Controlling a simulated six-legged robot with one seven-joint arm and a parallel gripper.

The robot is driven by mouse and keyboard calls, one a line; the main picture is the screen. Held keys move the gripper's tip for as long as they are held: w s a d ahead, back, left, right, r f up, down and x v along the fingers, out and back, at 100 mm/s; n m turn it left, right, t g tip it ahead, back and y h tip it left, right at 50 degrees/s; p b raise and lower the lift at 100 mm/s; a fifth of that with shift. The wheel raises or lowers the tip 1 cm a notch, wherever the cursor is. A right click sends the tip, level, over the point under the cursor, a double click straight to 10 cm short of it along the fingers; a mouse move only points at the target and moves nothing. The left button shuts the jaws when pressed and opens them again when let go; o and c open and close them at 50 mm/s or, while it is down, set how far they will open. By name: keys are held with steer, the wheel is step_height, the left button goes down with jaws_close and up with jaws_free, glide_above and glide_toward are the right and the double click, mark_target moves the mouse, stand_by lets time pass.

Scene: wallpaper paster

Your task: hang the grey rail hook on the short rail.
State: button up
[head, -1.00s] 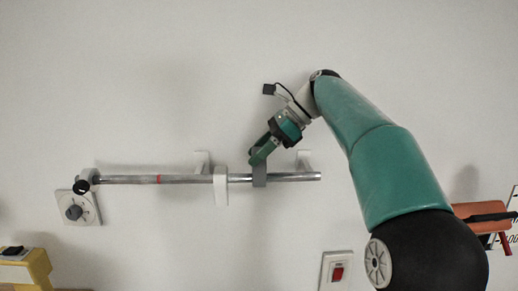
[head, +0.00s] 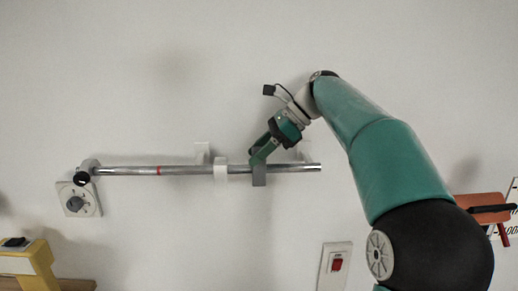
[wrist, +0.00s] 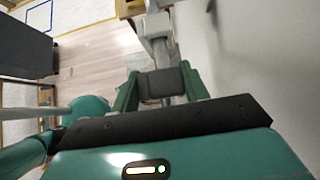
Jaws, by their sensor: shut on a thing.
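The metal rail (head: 190,169) runs level across the white wall, held off it by brackets, with a red band left of its middle. The grey rail hook (head: 259,175) is at the right half of the rail, overlapping it in the head view. I cannot tell whether it bears on the rail. My gripper (head: 257,155) is shut on the grey hook from above. In the wrist view, the hook (wrist: 160,84) sits between the two green fingers of my gripper (wrist: 158,88).
A white hook (head: 221,170) is on the rail just left of the grey one. A round knob on a plate (head: 77,200) is below the rail's left end. A red switch (head: 337,264) is lower right. An orange-handled tool (head: 482,207) is at far right.

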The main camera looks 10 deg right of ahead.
steer(key=shift+f, duration=1.25)
steer(key=o, duration=1)
steer(key=shift+o, duration=0.2)
steer(key=v, duration=1.3)
steer(key=shift+d+r, duration=0.25)
steer(key=shift+d, duration=0.05)
steer(key=s+a+f+n+t+h, duration=0.1)
steer(key=s+a+f+n+h, duration=0.3)
steer(key=s+a+f+n, duration=0.45)
steer(key=s+a+f+n+t+h, duration=0.1)
steer(key=s+f+n+h, duration=0.3)
steer(key=s+f+n, duration=0.7)
steer(key=s+f+t, duration=0.1)
steer(key=s+f, duration=0.5)
steer(key=f, duration=0.2)
steer(key=shift+s+f+n+t+h, duration=0.25)
steer(key=shift+s+n+t+h, duration=0.05)
steer(key=shift+n+t+h, duration=0.1)
